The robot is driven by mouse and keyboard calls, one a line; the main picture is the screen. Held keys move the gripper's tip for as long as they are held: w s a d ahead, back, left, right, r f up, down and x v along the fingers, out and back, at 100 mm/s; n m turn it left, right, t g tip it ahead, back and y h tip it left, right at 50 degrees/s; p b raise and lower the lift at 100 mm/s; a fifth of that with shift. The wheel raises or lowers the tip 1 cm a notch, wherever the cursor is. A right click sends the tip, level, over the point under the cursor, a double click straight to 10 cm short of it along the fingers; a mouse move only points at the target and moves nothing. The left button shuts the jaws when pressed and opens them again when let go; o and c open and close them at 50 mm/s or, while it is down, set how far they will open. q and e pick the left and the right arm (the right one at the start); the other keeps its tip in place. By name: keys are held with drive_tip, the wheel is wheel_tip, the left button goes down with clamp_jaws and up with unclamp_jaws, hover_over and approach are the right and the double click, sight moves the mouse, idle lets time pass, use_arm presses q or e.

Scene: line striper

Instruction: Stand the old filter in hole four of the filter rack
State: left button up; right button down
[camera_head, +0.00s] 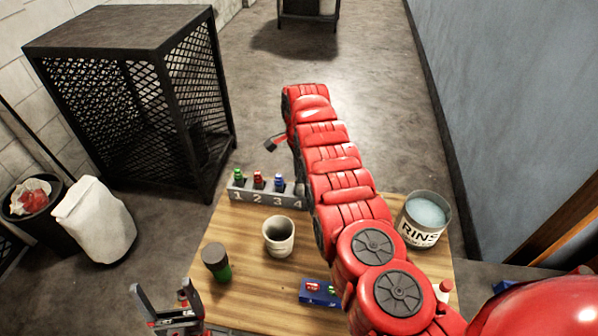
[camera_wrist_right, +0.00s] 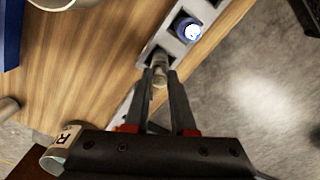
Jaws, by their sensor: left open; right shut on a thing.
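The filter rack (camera_head: 262,197) stands at the back of the table, marked 1 to 4. Green (camera_head: 238,176), red (camera_head: 258,179) and blue (camera_head: 279,182) topped filters stand in holes one to three. My right arm hides hole four in the head view. In the right wrist view my right gripper (camera_wrist_right: 166,82) is shut on the greyish old filter (camera_wrist_right: 160,68). The filter's end is at the dark hole beside the blue-topped filter (camera_wrist_right: 187,28); I cannot tell how deep it sits. My left gripper (camera_head: 168,308) is open and empty at the table's front left.
A rinse bucket (camera_head: 424,219) stands at the right. A mesh cage (camera_head: 130,100) stands behind the table at the left.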

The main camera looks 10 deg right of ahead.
drive_tip(key=shift+f+b, duration=0.7)
drive_tip(key=shift+c, duration=1.8)
unclamp_jaws()
drive_tip(key=shift+r, duration=0.1)
drive_tip(key=shift+r, duration=0.15)
drive_tip(key=shift+r+p, duration=0.9)
drive_tip(key=shift+r, duration=2.45)
